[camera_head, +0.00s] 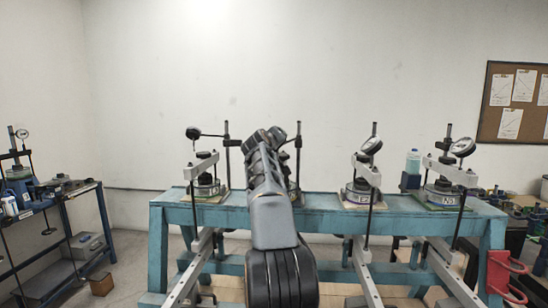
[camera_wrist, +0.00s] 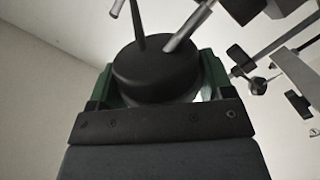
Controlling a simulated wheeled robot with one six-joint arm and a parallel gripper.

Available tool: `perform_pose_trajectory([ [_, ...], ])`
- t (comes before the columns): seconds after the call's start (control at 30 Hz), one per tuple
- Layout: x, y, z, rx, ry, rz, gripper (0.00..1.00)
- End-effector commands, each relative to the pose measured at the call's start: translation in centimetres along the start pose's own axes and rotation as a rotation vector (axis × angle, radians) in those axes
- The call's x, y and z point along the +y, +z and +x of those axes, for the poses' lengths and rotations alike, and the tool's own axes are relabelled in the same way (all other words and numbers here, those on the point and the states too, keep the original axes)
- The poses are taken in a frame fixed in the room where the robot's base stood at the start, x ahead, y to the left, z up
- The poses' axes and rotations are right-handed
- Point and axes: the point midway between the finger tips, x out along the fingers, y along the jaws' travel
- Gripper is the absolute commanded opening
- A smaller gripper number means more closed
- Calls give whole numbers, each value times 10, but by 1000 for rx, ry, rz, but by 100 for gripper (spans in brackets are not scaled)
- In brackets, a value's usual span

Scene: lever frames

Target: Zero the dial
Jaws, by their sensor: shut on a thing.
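In the wrist view, my gripper (camera_wrist: 155,82) is closed around a round black body, which looks like a dial gauge (camera_wrist: 150,62) seen from behind or the side. Green-edged fingers lie on both its sides. A dark rod and metal rods show above it. Its face and needle are not visible. In the head view, my arm covers the gripper and most of the second lever frame (camera_head: 298,160). Other dials show on the left frame (camera_head: 193,133), the third frame (camera_head: 371,146) and the right frame (camera_head: 462,147).
The lever frames stand on a blue-green bench (camera_head: 330,212), with long lever beams (camera_head: 190,275) and hanging rods in front. A dark side bench (camera_head: 75,188) holds another dial at left. A bottle (camera_head: 413,161) stands between the right frames. Rods and clamps (camera_wrist: 285,75) crowd the wrist view's right.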

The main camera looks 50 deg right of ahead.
Motion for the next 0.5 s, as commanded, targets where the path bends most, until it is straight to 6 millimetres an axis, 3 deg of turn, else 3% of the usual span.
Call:
perform_pose_trajectory([
  [0.47, 0, 0, 0, -2, 49, 10, 50],
  [0.5, 0, 0, 0, -2, 49, 10, 75],
])
